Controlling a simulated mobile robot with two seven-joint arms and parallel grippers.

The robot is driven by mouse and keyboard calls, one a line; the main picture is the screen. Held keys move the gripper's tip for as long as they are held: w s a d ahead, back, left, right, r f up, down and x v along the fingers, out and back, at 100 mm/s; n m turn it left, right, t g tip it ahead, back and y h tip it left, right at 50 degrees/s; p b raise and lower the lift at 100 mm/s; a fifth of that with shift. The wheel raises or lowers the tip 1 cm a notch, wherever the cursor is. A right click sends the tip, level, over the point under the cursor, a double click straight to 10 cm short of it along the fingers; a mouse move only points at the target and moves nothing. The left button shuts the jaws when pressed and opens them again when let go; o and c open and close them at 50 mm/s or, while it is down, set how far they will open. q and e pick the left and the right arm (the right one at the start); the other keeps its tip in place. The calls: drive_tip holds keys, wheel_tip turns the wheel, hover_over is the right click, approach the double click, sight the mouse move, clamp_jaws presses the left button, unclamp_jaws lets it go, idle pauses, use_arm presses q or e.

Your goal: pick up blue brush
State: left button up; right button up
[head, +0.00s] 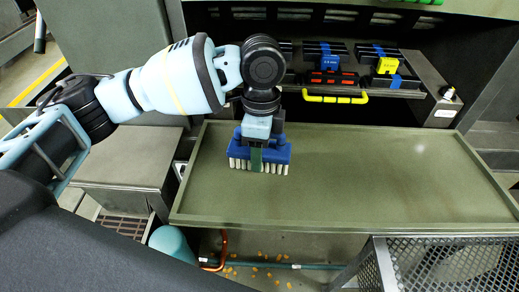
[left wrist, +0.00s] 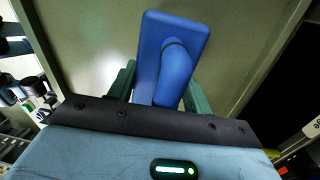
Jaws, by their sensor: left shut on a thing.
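The blue brush (head: 279,153) has a blue block with a row of pale bristles pointing down. It is in my left gripper (head: 256,158), over the left half of a green-grey tray top (head: 380,170). I cannot tell whether the bristles touch the surface. In the left wrist view the blue brush (left wrist: 173,60) sits between the green fingers of my left gripper (left wrist: 158,88), which are shut on its rounded handle. My right gripper is not in view.
Behind the tray is a dark recess with blue, red and yellow labelled blocks (head: 330,78) and a yellow handle (head: 335,98). A metal mesh basket (head: 450,262) stands at front right. Orange bits (head: 262,268) lie on the floor. The tray's right half is clear.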

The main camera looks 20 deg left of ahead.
use_arm(q)
wheel_tip(320, 180, up, 8)
drive_tip(key=shift+r+p, duration=0.25)
drive_tip(key=shift+p, duration=0.05)
drive_tip(key=shift+r, duration=0.7)
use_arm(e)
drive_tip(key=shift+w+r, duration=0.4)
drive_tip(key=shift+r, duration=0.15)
